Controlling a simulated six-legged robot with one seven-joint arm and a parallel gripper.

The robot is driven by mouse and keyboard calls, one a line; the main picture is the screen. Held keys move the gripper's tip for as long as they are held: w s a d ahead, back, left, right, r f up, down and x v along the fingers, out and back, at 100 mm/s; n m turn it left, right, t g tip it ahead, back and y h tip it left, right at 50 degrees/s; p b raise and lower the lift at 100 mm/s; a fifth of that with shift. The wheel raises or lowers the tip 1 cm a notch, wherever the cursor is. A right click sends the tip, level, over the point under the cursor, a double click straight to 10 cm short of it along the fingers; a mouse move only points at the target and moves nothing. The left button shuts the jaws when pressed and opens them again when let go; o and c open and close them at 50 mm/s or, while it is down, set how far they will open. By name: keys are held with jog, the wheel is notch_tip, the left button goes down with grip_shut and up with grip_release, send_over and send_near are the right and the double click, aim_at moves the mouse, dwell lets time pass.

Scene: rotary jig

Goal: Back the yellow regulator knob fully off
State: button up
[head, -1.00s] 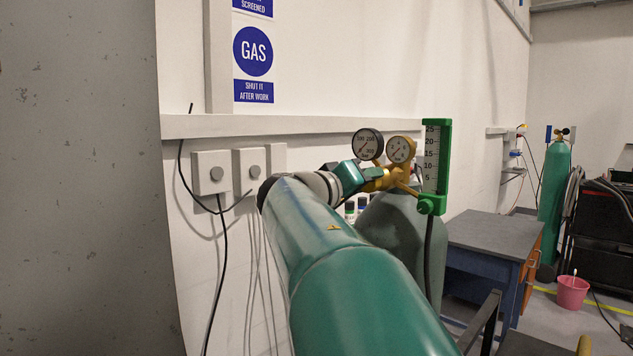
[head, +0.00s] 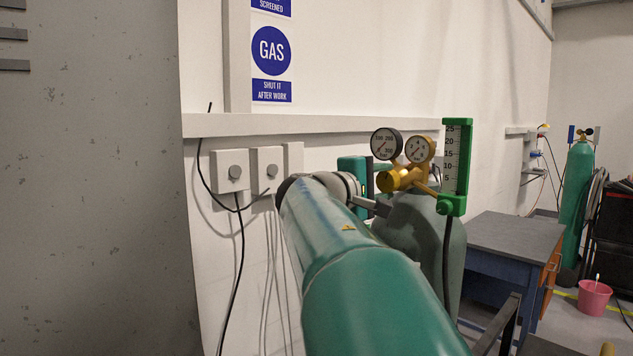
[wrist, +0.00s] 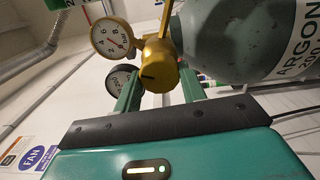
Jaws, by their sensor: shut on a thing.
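The yellow regulator knob (head: 388,182) sits on the left front of the brass regulator, below two round gauges. In the wrist view the knob (wrist: 157,70) lies between my two green fingers and has a dark mark on its face. My gripper (head: 380,190) reaches it from the left and is shut on it; the wrist view also shows my gripper (wrist: 160,88), one finger on each side of the knob. The left gauge (head: 386,144) and right gauge (head: 419,150) are clear of my fingers. The exact finger contact is partly hidden.
A green-framed flow scale (head: 456,165) stands close to the right of the regulator. The grey-green argon cylinder (head: 425,228) is below. A wall rail (head: 310,126) and switch boxes (head: 230,170) are behind my arm. A workbench (head: 515,240) stands to the right.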

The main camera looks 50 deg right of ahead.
jog(key=shift+n, duration=2.2)
jog(key=o, duration=1)
jog(key=shift+w+a, duration=0.1)
jog(key=a, duration=0.4)
jog(key=w+a, duration=0.1)
jog(key=a, duration=0.4)
jog(key=w+a, duration=0.1)
jog(key=a, duration=0.3)
jog(key=shift+a, duration=0.25)
